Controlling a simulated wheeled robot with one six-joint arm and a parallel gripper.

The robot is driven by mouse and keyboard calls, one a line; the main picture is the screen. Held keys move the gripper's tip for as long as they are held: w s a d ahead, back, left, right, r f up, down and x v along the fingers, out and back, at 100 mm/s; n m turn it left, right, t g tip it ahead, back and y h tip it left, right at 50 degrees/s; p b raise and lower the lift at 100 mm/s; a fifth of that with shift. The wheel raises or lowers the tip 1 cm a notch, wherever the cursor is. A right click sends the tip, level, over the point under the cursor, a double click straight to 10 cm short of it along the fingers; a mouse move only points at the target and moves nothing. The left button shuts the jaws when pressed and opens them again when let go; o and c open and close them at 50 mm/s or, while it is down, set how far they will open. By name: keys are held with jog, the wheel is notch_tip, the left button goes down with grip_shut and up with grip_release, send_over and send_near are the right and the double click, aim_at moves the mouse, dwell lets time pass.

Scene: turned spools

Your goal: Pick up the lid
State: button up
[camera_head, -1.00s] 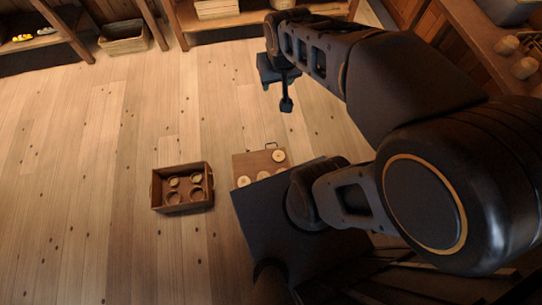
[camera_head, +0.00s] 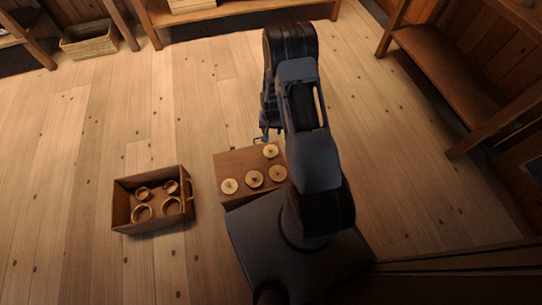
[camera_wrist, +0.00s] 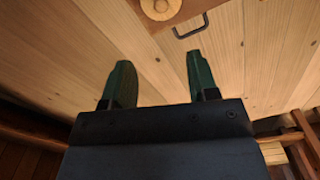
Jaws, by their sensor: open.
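One disc (camera_head: 270,151) is at the far right of the board (camera_head: 232,163), and another disc (camera_head: 229,186) is at the near left. In the wrist view a disc (camera_wrist: 160,5) is cut off by the top edge, beyond my fingertips. My gripper (camera_wrist: 158,62) is open and empty, its two dark green fingers apart. In the head view the gripper is at the board's far edge, partly hidden by my arm.
An open wooden crate (camera_head: 121,205) with several ring-shaped wooden pieces stands left of the board. A dark handle (camera_wrist: 190,27) shows beside the disc in the wrist view. A basket (camera_head: 88,40) and shelves stand at the back. The plank floor between is clear.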

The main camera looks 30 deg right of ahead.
jog(key=b, duration=0.3)
send_over(271, 148)
notch_tip(271, 148, down, 10)
jog(key=shift+d+r, duration=0.15)
jog(key=shift+a+f+b, duration=0.15)
jog(key=shift+f+b, duration=0.7)
jog(key=shift+f, duration=0.5)
jog(key=shift+a+f+b, duration=0.1)
jog(key=shift+f+b, duration=0.7)
jog(key=shift+f, duration=0.5)
jog(key=shift+r, duration=0.1)
jog(key=shift+c, duration=0.5)
jog(key=c, duration=0.9)
